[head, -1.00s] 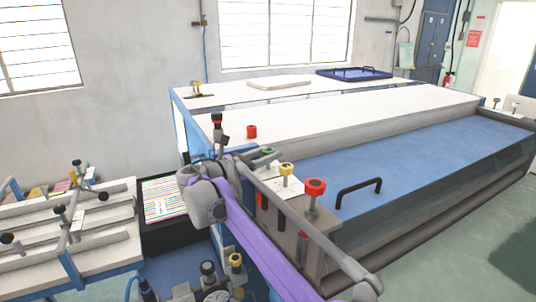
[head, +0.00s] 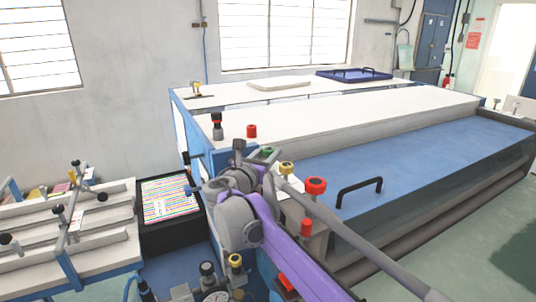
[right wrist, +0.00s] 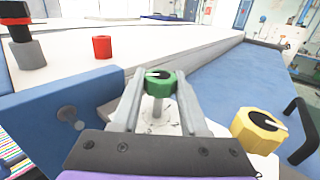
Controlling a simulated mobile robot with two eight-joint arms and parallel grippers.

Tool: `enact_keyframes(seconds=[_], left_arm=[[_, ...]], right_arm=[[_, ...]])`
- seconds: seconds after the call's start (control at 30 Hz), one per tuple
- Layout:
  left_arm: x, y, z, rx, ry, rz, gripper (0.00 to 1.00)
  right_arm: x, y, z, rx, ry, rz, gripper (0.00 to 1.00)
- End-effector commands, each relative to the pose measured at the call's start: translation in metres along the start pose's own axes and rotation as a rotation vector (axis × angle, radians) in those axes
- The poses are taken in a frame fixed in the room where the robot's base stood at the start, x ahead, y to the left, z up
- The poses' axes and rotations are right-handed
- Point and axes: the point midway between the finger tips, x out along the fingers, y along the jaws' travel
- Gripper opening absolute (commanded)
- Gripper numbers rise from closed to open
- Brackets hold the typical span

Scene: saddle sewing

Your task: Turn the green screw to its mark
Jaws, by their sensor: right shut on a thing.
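The green screw (right wrist: 160,84) has a round green head with a black top and a white pointer line, on a grey shank above a white plate. In the right wrist view its head sits between the fingertips of my right gripper (right wrist: 158,86), which is shut on it. In the head view only part of the green screw (head: 267,151) shows behind my right wrist and gripper. I cannot make out its mark clearly. My left gripper is not in view.
The yellow screw (right wrist: 260,130) stands close on the right, and a red screw (head: 315,186) stands further along. A blue bracket (right wrist: 60,118) is left of the gripper. A black handle (head: 359,191) rises from the blue bed. A loose red cap (head: 252,131) lies on the white top.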

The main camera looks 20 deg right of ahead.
Motion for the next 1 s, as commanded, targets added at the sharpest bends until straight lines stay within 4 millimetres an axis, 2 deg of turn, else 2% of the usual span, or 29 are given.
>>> enact_keyframes(seconds=[0.33,0.8,0.83,0.97,1.0], left_arm=[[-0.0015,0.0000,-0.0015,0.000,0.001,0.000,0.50],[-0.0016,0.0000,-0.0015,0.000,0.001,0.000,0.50],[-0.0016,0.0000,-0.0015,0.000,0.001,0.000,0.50],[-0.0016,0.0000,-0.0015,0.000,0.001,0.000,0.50],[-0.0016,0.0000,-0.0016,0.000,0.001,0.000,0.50]], right_arm=[[-0.0002,-0.0006,-0.0006,0.001,0.002,0.124,0.00],[0.0000,0.0000,-0.0008,0.002,0.002,0.138,0.00],[0.0000,0.0000,-0.0008,0.002,0.002,0.138,0.49],[0.0000,0.0000,-0.0006,0.002,0.001,0.138,0.72],[0.0000,0.0000,-0.0005,0.001,0.001,0.138,0.73]])
